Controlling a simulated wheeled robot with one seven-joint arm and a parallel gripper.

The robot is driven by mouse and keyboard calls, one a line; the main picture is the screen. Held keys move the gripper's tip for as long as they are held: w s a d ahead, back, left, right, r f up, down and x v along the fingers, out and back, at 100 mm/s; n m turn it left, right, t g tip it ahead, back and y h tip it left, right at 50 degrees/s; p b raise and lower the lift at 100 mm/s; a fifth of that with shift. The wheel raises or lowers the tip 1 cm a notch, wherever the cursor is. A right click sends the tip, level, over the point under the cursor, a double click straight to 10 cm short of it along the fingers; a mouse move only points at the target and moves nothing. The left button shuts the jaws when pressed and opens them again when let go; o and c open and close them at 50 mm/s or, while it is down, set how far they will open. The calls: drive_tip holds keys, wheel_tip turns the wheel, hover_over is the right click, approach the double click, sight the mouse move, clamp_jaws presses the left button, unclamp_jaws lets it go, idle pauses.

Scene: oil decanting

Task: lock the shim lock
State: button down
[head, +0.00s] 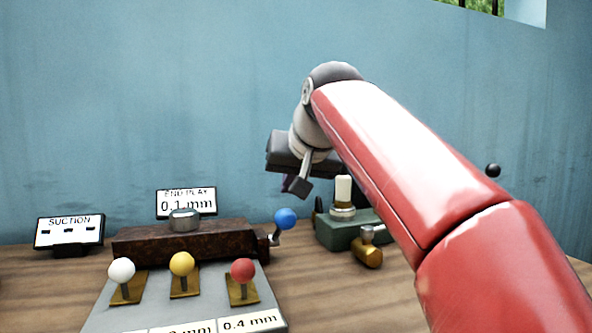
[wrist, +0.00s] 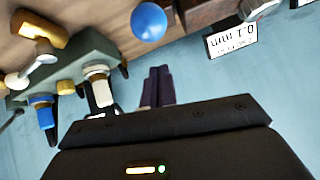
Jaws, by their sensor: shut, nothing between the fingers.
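A blue ball-ended lever (head: 285,219) stands at the right end of a dark brown block (head: 150,245). No label shows which part is the shim lock. The blue ball also shows in the wrist view (wrist: 148,22), beyond the fingers. Three levers with white (head: 121,270), yellow (head: 181,264) and red (head: 242,270) balls stand on a grey panel in front of the block. My gripper (head: 296,186) is shut and empty, above and apart from the blue ball. Its dark fingers (wrist: 158,88) are together in the wrist view.
A green device (head: 340,231) with a white-capped post and a brass part stands right of the blue lever. Signs reading "SUCTION" (head: 69,231) and "END PLAY 0.1 mm" (head: 186,202) stand behind. A blue wall (head: 150,90) rises at the back.

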sight(281, 228)
drive_tip(key=shift+s+f, duration=0.6)
drive_tip(key=shift+f, duration=0.3)
drive_tip(key=shift+f+b, duration=0.1)
drive_tip(key=shift+b, duration=0.3)
